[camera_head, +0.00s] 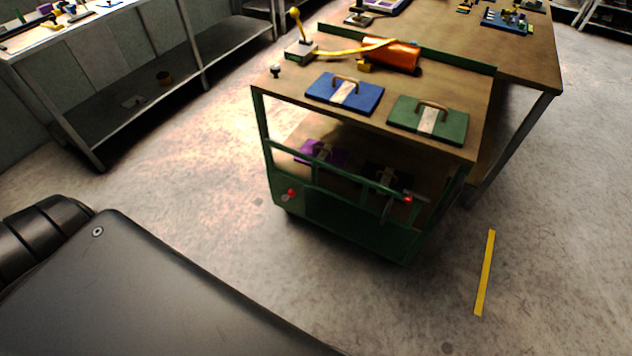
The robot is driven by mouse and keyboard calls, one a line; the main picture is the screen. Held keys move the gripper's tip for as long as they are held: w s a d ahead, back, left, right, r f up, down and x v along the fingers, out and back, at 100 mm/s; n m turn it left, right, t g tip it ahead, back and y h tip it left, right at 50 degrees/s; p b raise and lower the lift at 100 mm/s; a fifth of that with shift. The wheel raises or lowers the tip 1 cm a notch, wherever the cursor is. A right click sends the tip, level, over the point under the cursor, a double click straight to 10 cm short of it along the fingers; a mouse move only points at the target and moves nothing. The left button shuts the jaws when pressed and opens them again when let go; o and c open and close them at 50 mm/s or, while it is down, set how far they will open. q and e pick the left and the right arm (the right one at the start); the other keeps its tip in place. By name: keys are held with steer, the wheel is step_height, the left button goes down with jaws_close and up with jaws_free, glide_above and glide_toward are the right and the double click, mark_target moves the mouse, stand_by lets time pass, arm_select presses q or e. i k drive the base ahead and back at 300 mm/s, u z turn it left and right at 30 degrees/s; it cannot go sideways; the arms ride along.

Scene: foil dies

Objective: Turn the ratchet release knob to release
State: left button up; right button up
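A green cart (340,225) stands in the middle with a brown top. On its top, an orange cylinder (392,54) lies with a yellow strap (340,52) running left from it. The strap reaches a pale block (301,49) with an upright yellow lever (296,22). A small black knob (276,70) stands at the top's left edge. I cannot tell for certain which part is the ratchet release knob, or how it is turned. Neither of my grippers is in view.
A blue plate (317,88) and a green plate (401,118), each with a handle, lie on the cart top. A purple piece (310,149) is on its lower shelf. A workbench (500,55) adjoins behind. Floor is open left and right; a yellow strip (485,272) marks the right.

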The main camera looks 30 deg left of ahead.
mark_target(275, 69)
steer(key=u, duration=0.4)
steer(key=i, duration=0.9)
steer(key=u, duration=2.05)
